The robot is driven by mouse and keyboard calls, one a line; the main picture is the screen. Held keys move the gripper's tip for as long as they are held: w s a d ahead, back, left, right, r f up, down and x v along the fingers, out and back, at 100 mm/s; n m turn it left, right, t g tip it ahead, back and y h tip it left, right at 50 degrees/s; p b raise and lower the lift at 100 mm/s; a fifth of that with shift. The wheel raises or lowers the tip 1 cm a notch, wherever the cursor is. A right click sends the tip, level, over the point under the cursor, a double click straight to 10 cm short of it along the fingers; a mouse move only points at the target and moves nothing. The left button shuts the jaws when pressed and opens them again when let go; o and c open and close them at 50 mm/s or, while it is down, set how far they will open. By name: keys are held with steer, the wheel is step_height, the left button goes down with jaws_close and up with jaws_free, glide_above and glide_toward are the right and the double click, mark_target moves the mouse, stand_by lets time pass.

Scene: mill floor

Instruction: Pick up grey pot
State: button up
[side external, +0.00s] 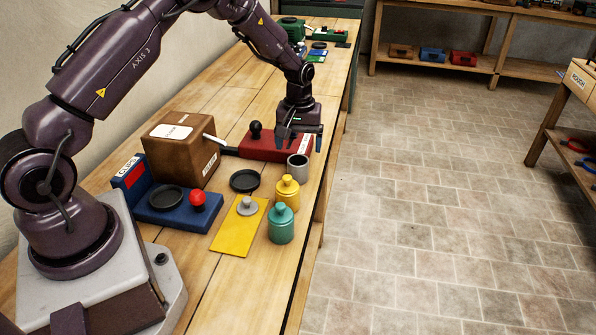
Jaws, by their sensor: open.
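The grey pot (298,168) is a small open-topped cylinder standing upright near the front edge of the wooden bench. My gripper (299,136) points down over the bench, open, just behind and above the grey pot in the picture. Its fingers overlap the red block behind the pot, and I cannot tell the exact height gap. Nothing shows between the fingers.
A yellow jar (287,192) and a teal jar (281,225) stand in front of the pot. A black dish (244,181), a grey lid (247,206) on a yellow mat (232,239), a brown box (172,153) and a blue tray (205,217) lie left. A red block (262,147) is behind.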

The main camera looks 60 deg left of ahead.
mark_target(298, 167)
step_height(298, 167, down, 7)
steer(key=shift+s+f, duration=0.15)
stand_by(0.4)
steer(key=shift+c, duration=0.4)
steer(key=c, duration=1.3)
steer(key=shift+o, duration=0.2)
